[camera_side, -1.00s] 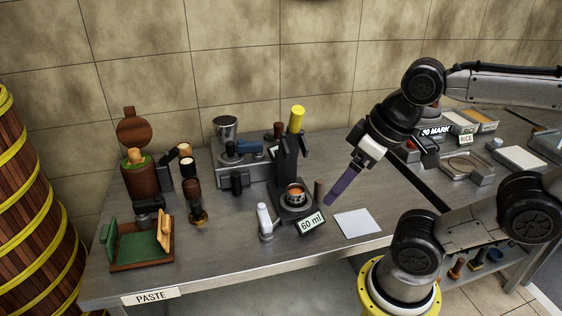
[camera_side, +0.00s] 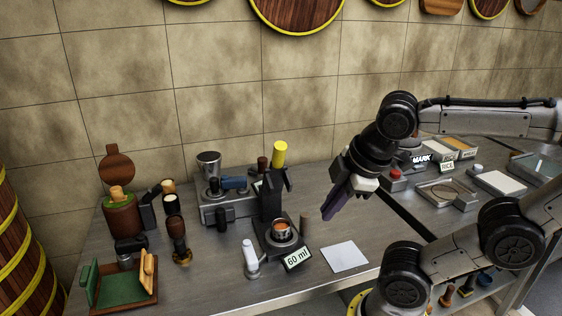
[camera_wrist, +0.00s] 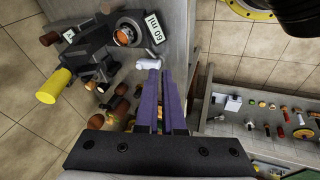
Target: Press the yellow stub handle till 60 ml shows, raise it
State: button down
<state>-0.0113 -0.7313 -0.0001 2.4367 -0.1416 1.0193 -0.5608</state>
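The yellow stub handle (camera_side: 279,153) stands up, slightly tilted, at the top of the dark press (camera_side: 271,195). In the wrist view the yellow handle (camera_wrist: 54,86) is at the left. A cup with orange-brown contents (camera_side: 282,230) sits on the press base, and shows in the wrist view too (camera_wrist: 124,37). A plate reading "60 ml" (camera_side: 297,257) is at the base's front. My gripper (camera_side: 328,213) hangs right of the press, apart from the handle, its purple fingers pointing down-left. In the wrist view its fingers (camera_wrist: 160,75) have a narrow gap and hold nothing.
A white-handled tool (camera_side: 250,256) stands left of the plate. A white sheet (camera_side: 344,257) lies to its right. Behind the press is a grey machine with a metal hopper (camera_side: 209,164). A green-lined box (camera_side: 120,285) and wooden-handled tools fill the left.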

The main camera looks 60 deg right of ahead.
jog(key=w+d+r+n+h, duration=0.35)
jog(key=r+n, duration=0.25)
jog(key=n, duration=1.1)
send_near(282, 158)
jog(key=shift+h, duration=0.45)
jog(key=shift+w+d+f, duration=0.25)
jog(key=shift+w+f, duration=0.15)
jog(key=shift+f, duration=0.75)
jog(key=shift+w+d+f, duration=0.25)
jog(key=shift+w+f, duration=0.2)
jog(key=shift+f, duration=0.7)
jog(key=shift+w+d+f, duration=0.2)
jog(key=shift+w+f, duration=0.2)
jog(key=shift+f, duration=0.75)
